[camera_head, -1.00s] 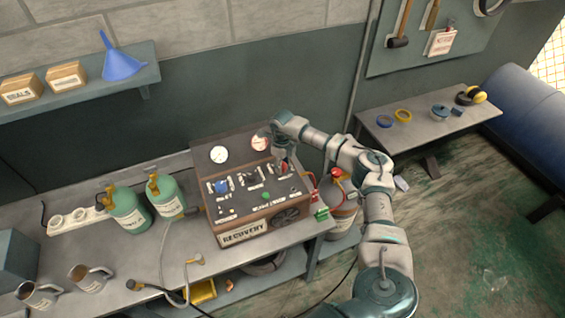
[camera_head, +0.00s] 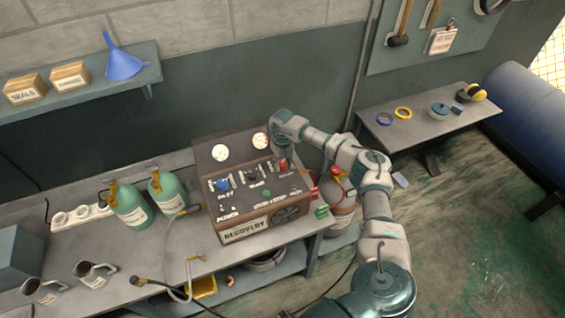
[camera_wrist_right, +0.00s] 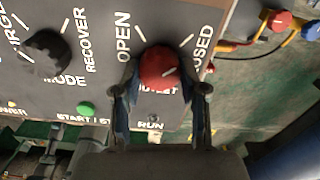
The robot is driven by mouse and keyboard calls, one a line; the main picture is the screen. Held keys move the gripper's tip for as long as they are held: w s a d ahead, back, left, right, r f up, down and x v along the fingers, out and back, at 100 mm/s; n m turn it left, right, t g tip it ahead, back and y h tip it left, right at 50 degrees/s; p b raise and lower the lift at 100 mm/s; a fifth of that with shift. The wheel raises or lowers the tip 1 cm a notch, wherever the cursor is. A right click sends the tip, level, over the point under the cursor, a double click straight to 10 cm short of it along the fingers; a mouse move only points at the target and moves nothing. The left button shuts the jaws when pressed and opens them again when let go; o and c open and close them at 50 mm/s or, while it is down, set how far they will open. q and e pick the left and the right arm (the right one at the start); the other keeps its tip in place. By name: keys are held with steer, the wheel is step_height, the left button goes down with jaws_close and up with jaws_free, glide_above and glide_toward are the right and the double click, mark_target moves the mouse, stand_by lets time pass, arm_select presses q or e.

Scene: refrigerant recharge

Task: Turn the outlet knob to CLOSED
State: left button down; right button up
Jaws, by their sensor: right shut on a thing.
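The red outlet knob (camera_wrist_right: 158,67) is on the dark panel of the recovery machine (camera_head: 246,230). In the right wrist view, OPEN is printed to its left and CLOSED to its right, partly hidden. A short white mark on the knob slants toward the CLOSED side. My right gripper (camera_wrist_right: 160,88) is shut on the knob, one finger on each side. In the head view, my right gripper (camera_head: 283,157) reaches down to the red knob (camera_head: 284,166) at the panel's right side. My left gripper is not in view.
A black mode knob (camera_wrist_right: 47,53) and a green button (camera_wrist_right: 86,108) are close to the outlet knob. A tank (camera_head: 341,211) with red and blue valve knobs stands right of the machine. Green cylinders (camera_head: 130,207) stand to its left.

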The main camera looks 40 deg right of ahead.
mark_target(283, 162)
steer(key=shift+w+d+r, duration=0.1)
steer(key=shift+w+r, duration=0.1)
steer(key=o, duration=1.1)
steer(key=shift+o, duration=0.2)
steer(key=shift+f, duration=0.15)
step_height(283, 162, up, 12)
steer(key=shift+f, duration=0.15)
steer(key=shift+d, duration=0.15)
